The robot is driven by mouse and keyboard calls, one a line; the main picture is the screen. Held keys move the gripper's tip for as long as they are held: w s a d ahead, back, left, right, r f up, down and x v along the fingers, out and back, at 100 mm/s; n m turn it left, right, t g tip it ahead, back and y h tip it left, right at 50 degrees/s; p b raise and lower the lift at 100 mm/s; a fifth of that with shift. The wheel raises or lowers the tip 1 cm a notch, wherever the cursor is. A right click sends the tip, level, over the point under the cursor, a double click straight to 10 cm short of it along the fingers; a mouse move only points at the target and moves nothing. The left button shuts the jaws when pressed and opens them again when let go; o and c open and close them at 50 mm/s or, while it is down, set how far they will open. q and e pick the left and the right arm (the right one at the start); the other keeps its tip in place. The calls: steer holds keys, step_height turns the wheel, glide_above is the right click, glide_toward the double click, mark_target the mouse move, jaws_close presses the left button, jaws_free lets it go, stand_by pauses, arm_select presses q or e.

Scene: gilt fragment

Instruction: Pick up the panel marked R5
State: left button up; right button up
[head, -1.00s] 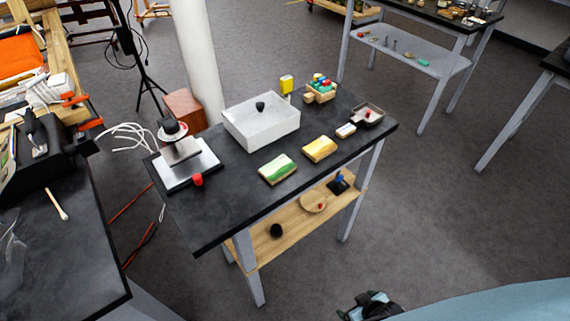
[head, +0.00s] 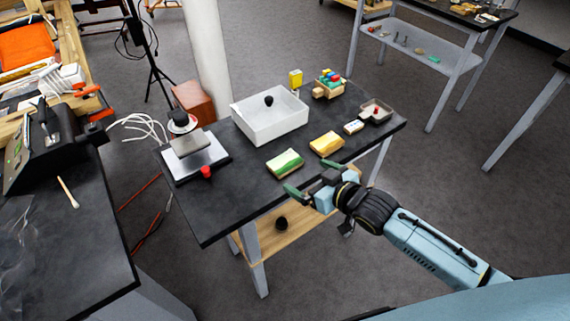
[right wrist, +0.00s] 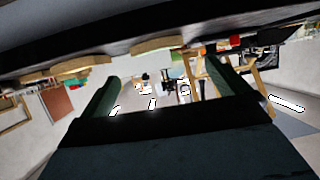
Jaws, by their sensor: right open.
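Two block-like panels lie on the dark table: one green and white (head: 285,162), one yellow (head: 327,144). A smaller white panel with a dark mark (head: 354,127) lies to their right. No R5 marking can be read on any. My right gripper (head: 308,178) is open and empty, at the table's front edge, just short of the green and yellow panels. In the right wrist view the picture looks upside down, with the panels' tan edges (right wrist: 160,43) near the top, beyond the open fingers (right wrist: 158,80). My left gripper is not in view.
A white bin (head: 270,125) stands behind the panels. A scale-like device (head: 190,160) with a red knob (head: 206,172) stands at left. A wooden holder with coloured pieces (head: 328,87) and a small tray (head: 376,110) are at the right. The table's front left is clear.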

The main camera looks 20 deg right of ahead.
mark_target(286, 164)
steer(key=x, duration=0.4)
steer(key=b+x, duration=0.1)
steer(key=x, duration=0.3)
steer(key=shift+w+d+f, duration=0.1)
steer(key=shift+w+f, duration=0.15)
steer(key=shift+w, duration=0.1)
steer(key=c, duration=0.9)
steer(key=shift+r, duration=0.1)
steer(key=shift+c, duration=0.2)
